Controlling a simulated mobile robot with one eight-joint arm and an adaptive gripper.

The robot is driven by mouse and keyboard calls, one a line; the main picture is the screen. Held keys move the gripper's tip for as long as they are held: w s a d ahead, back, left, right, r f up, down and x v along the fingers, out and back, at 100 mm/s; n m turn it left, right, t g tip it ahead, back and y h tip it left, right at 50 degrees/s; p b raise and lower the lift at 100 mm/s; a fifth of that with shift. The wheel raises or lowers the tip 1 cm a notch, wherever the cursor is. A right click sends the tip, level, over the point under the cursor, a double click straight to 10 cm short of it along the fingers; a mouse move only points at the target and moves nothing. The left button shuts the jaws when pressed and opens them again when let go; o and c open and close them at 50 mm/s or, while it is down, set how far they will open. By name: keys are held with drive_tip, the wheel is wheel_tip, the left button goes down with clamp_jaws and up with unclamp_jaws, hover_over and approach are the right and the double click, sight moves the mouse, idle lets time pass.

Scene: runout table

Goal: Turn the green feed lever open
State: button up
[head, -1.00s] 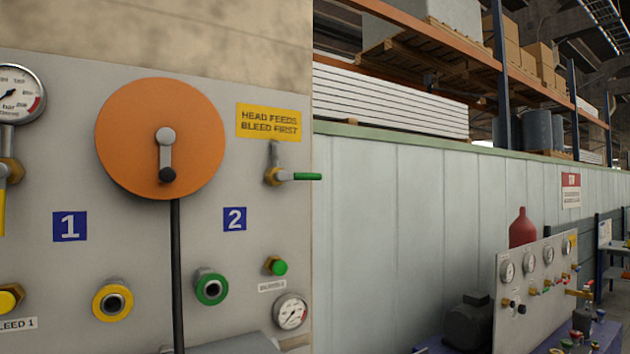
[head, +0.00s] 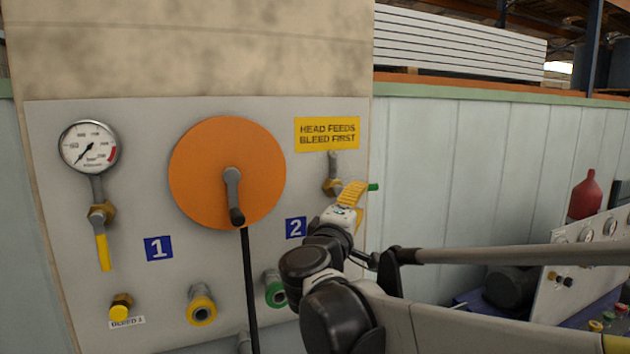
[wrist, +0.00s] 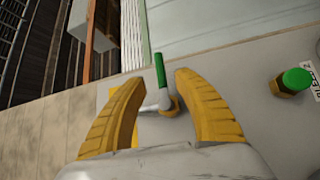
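The green feed lever shows as a short green tip (head: 373,187) just right of my gripper (head: 351,196) in the head view. Its brass valve (head: 331,187) sits under the yellow sign, and the lever points sideways to the right. In the wrist view the green handle (wrist: 160,72) lies between the two yellow fingers of my gripper (wrist: 161,84). The fingers are spread, with a gap on either side of the handle. I cannot tell whether a finger touches the lever's metal base.
The grey panel (head: 130,200) carries an orange disc (head: 205,165) with a crank, a gauge (head: 89,146), a yellow lever (head: 103,252) and a green port (head: 272,290) partly behind my arm. A green bleed knob (wrist: 298,79) shows right in the wrist view.

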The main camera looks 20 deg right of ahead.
drive_tip(key=p+x, duration=0.1)
drive_tip(key=x, duration=0.6)
drive_tip(key=shift+w+d+p, duration=0.15)
drive_tip(key=shift+p, duration=0.15)
clamp_jaws()
